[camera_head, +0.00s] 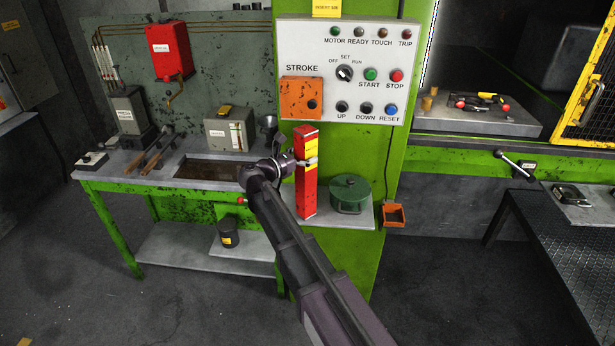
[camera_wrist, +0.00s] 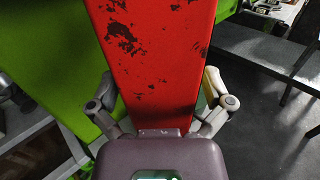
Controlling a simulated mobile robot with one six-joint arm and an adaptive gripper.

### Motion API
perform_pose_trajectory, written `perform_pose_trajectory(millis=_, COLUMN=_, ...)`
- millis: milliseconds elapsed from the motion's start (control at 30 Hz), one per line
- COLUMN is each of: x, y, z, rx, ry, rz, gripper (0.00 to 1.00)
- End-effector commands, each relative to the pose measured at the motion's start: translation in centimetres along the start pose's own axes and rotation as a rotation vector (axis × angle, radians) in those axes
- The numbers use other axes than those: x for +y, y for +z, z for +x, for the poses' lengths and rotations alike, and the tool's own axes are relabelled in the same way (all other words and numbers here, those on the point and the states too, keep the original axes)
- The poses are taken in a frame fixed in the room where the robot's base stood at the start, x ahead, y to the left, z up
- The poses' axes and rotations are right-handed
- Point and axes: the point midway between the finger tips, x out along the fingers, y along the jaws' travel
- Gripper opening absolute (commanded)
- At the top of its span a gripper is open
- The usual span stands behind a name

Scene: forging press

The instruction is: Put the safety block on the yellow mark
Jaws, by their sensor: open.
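The safety block (camera_head: 307,190) is a tall red post with yellow labels. It stands upright on a grey shelf (camera_head: 335,218) on the front of the green press. My gripper (camera_head: 306,163) is at its upper half, with a finger showing on the near face. In the wrist view the block's worn red face (camera_wrist: 160,60) fills the middle. My open gripper (camera_wrist: 160,90) has one finger on each side of it. Whether the fingers touch it I cannot tell. I cannot surely identify the yellow mark; a small yellow patch (camera_head: 25,341) lies on the floor at lower left.
A round green lidded pot (camera_head: 350,193) stands right of the block on the shelf. The control panel (camera_head: 347,70) is just above. A green workbench (camera_head: 125,178) stands left. The press opening with a grey plate (camera_head: 480,120) is right, beside a yellow mesh guard (camera_head: 590,95).

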Motion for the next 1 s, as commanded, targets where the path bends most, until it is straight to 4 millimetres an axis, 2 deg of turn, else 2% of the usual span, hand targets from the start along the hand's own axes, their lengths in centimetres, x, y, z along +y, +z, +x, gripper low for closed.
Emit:
perform_pose_trajectory(millis=133, x=0.0, y=0.0, z=-0.01, rx=0.0, ry=0.0, rz=0.0, gripper=1.0)
perform_pose_trajectory(millis=167, x=0.0, y=0.0, z=-0.01, rx=0.0, ry=0.0, rz=0.0, gripper=0.94)
perform_pose_trajectory(millis=433, x=0.0, y=0.0, z=-0.01, rx=0.0, ry=0.0, rz=0.0, gripper=0.14)
perform_pose_trajectory(millis=1000, x=0.0, y=0.61, z=0.0, rx=-0.003, ry=0.0, rz=-0.001, gripper=0.13)
